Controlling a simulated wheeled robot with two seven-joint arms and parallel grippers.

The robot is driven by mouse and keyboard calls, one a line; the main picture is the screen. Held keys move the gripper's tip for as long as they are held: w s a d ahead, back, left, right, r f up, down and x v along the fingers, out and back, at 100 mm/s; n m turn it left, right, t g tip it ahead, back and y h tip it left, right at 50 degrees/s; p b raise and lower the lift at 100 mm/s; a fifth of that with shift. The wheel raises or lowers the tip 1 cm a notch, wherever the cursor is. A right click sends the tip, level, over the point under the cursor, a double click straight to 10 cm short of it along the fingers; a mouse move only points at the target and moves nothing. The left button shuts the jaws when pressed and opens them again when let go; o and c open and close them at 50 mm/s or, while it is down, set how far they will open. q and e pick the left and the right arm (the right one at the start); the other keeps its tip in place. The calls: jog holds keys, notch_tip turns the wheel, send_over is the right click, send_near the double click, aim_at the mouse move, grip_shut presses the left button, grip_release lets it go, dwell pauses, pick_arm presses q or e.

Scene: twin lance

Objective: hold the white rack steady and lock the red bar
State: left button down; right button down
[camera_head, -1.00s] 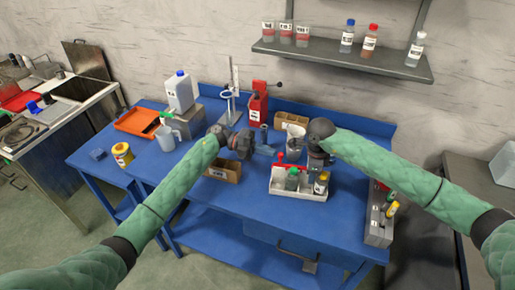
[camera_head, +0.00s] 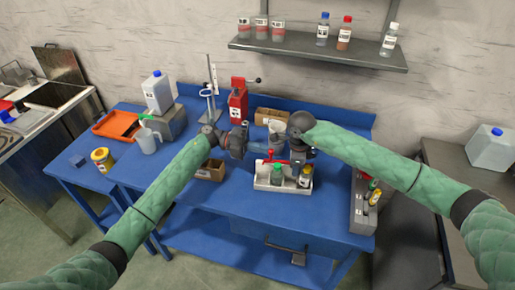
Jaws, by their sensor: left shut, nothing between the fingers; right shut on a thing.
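My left gripper (camera_head: 262,149) is shut and empty, just above and left of the red bar. I cannot tell whether it touches the bar. My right gripper (camera_head: 298,158) points down at the rack's back right and appears shut on the rack; its fingertips are partly hidden.
A red stand (camera_head: 238,102) is at the back. A small open box (camera_head: 210,170) lies left of the rack, and a grey bin (camera_head: 362,205) is to the right. The front table is clear.

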jog(key=shift+a, duration=0.15)
pick_arm(q)
jog(key=v, duration=1.4)
jog(key=shift+w, duration=0.1)
pick_arm(e)
jog(key=c, duration=1.3)
grip_release()
jog(key=shift+c, duration=0.2)
